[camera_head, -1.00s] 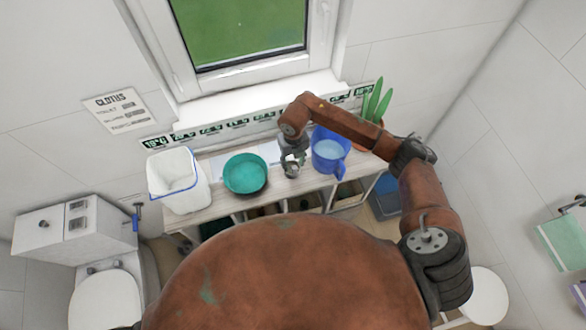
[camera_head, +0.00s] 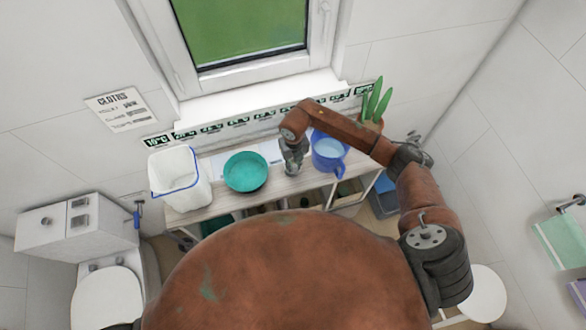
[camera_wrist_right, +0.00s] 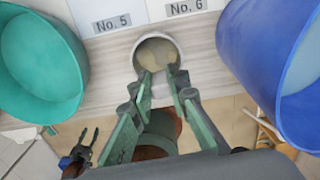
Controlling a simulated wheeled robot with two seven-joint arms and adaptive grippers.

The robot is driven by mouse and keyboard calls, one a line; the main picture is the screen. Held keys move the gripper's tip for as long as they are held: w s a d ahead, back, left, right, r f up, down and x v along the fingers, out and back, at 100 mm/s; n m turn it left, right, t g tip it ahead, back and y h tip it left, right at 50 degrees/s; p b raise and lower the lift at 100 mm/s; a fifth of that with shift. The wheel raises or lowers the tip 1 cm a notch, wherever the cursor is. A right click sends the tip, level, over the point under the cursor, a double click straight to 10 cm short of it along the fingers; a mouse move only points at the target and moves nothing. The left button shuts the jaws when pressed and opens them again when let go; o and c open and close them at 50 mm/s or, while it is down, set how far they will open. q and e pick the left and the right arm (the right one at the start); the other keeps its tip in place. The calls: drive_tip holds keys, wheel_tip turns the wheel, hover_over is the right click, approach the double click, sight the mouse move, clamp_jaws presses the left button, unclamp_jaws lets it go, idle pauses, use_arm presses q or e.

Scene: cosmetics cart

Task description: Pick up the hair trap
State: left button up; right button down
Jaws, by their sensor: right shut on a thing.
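The hair trap (camera_wrist_right: 157,50) appears to be the small round, pale-rimmed cup with a tan inside in the right wrist view. It is at the front edge of the wooden shelf top, between the teal bowl (camera_wrist_right: 38,60) and the blue jug (camera_wrist_right: 262,55). My right gripper (camera_wrist_right: 160,73) has its two green-grey fingers at the cup's near rim and is shut on it. In the head view, my right gripper (camera_head: 292,170) points down between bowl and jug and largely hides the cup. I cannot tell whether the cup is off the surface.
A white bucket (camera_head: 180,178) with a blue rim stands at the shelf's left end. A potted plant (camera_head: 374,105) is at the right end, behind the jug. Labels No. 5 (camera_wrist_right: 112,21) and No. 6 (camera_wrist_right: 185,7) lie behind the cup. Bowl and jug are close on either side.

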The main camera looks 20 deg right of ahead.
idle(0.4)
drive_tip(key=shift+r+b, duration=0.35)
drive_tip(key=shift+r, duration=0.15)
wheel_tip(320, 180, up, 2)
drive_tip(key=shift+s+a+r+b, duration=0.15)
drive_tip(key=shift+r+b, duration=0.1)
drive_tip(key=shift+b, duration=0.25)
drive_tip(key=s+a+r+b, duration=0.1)
drive_tip(key=s+a+r, duration=0.1)
drive_tip(key=s+r, duration=0.2)
drive_tip(key=s+a+r+b, duration=0.2)
drive_tip(key=s+r, duration=0.3)
drive_tip(key=s, duration=0.3)
drive_tip(key=shift+s+a+r, duration=0.2)
drive_tip(key=shift+a+r, duration=0.05)
drive_tip(key=shift+a, duration=0.55)
drive_tip(key=c, duration=2.4)
unclamp_jaws()
clamp_jaws()
